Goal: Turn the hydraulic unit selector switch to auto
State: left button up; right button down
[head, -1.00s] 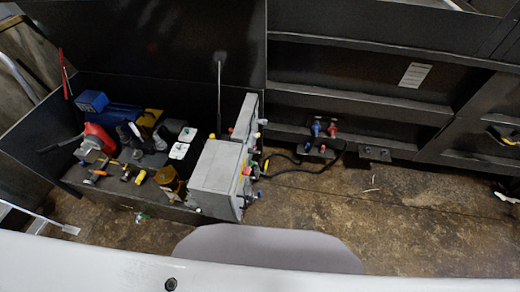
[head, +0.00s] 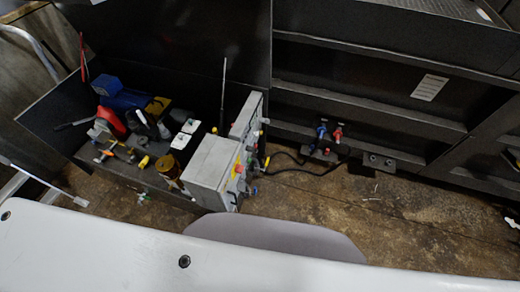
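The hydraulic unit (head: 150,130) sits in a dark open bin left of centre, with a blue motor, a red part and several valves. A grey control box (head: 212,168) stands at its right end. Small coloured knobs and buttons (head: 243,168) stick out of the box's right-hand face, which I see almost edge-on. I cannot tell which knob is the selector switch or how it is set. Neither of my grippers is in view.
The dark compactor wall (head: 370,80) runs behind and to the right. Blue and red hose couplings (head: 329,133) with black cables sit low on it. The brown floor (head: 390,215) right of the control box is mostly clear.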

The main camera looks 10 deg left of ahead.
aim_at(251, 148)
jog(key=i+l+u, duration=0.15)
jog(key=l, duration=0.55)
jog(key=l+u, duration=0.15)
jog(key=l, duration=0.55)
jog(key=i+l+u, duration=0.15)
jog(key=l, duration=0.6)
